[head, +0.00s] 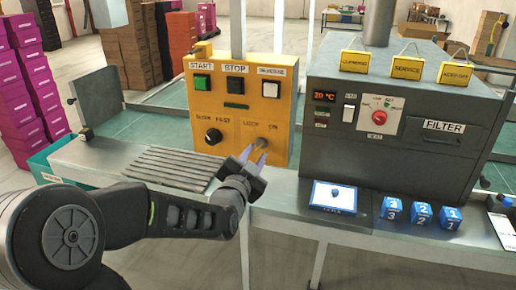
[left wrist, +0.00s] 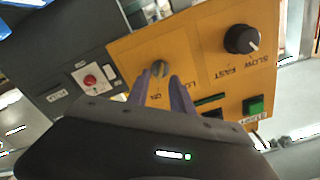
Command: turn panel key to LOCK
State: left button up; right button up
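The yellow control panel (head: 222,108) stands upright behind the counter. The panel key (head: 262,143) is at its lower right, below the LOCK and ON labels. In the left wrist view the grey key (left wrist: 161,69) shows just beyond the fingertips, and I cannot tell surely which label it points to. My left gripper (head: 254,155) is in front of the key. Its two fingers are apart with a gap between them, and it also shows in the left wrist view (left wrist: 160,80). I see nothing held. My right gripper is not in view.
The SLOW/FAST knob (head: 213,136) is left of the key, with a green START button (head: 202,82) above. A dark oven-like machine (head: 400,130) stands to the right. A tablet (head: 333,195) and several blue numbered blocks (head: 421,215) lie on the counter.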

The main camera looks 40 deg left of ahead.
aim_at(258, 149)
pick_arm(q)
jog(key=shift+x, duration=1.6)
jog(key=shift+c, duration=0.4)
grip_shut()
